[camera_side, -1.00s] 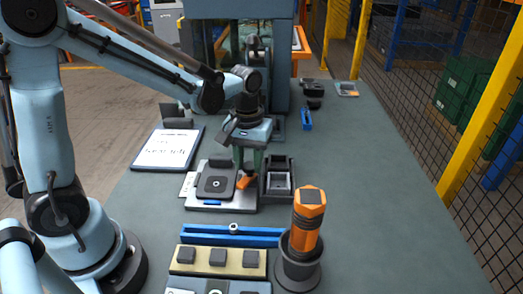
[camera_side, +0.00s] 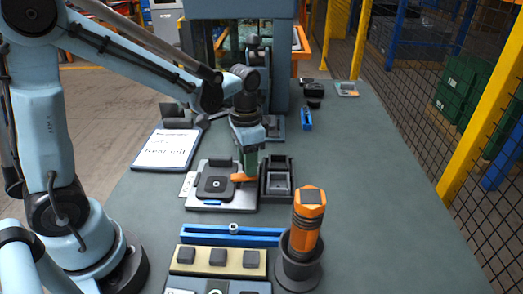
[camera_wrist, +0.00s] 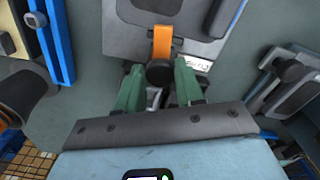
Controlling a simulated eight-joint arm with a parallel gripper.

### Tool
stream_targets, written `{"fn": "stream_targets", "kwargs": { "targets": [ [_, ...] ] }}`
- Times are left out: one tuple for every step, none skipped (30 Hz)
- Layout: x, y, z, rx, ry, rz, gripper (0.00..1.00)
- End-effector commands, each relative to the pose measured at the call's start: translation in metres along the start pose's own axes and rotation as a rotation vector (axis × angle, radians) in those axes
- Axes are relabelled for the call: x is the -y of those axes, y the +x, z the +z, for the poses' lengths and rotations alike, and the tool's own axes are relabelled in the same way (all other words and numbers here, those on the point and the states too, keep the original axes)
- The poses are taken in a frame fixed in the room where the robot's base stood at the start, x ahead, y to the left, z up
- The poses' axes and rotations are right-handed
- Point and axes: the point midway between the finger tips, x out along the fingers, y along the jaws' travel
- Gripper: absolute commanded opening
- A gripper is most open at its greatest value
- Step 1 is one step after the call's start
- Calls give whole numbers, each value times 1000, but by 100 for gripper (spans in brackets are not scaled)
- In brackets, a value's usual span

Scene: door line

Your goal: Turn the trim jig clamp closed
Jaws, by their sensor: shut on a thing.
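The trim jig is a light grey plate (camera_side: 235,206) with a dark square pad (camera_side: 216,184) on it, left of centre in the side view. Its orange clamp lever (camera_side: 241,178) lies at the plate's right edge, pointing left toward the pad. In the wrist view the lever (camera_wrist: 162,42) runs up onto the plate (camera_wrist: 118,35) and ends in a black round knob (camera_wrist: 160,73). My gripper (camera_side: 249,168), with green fingers, is shut on the lever at its knob end. In the wrist view the gripper (camera_wrist: 160,88) has one finger on each side of the knob.
A black tray (camera_side: 264,192) stands close on the right of the jig. In front are a blue rail (camera_side: 205,238), a beige block holder (camera_side: 187,267) and an orange tool (camera_side: 307,218) upright in a dark holder (camera_side: 298,272). A clipboard (camera_side: 167,150) lies behind left.

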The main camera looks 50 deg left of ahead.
Motion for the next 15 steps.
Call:
{"fn": "stream_targets", "kwargs": {
  "targets": [
    [0,-1,0,1,29,1,6],
    [0,-1,0,1,45,1,6],
    [0,-1,0,1,67,1,6],
    [0,-1,0,1,82,1,6],
    [0,-1,0,1,96,1,6],
    [0,-1,0,2,112,1,6],
    [1,-1,0,2,123,1,6],
    [1,-1,0,2,133,1,6],
    [1,-1,0,2,145,1,6],
    [1,-1,0,2,153,1,6],
    [1,-1,0,2,159,1,6],
    [1,-1,0,2,166,1,6],
    [1,-1,0,2,171,1,6],
    [1,-1,0,2,175,1,6],
    [1,-1,0,2,179,1,7]
  ]
}}
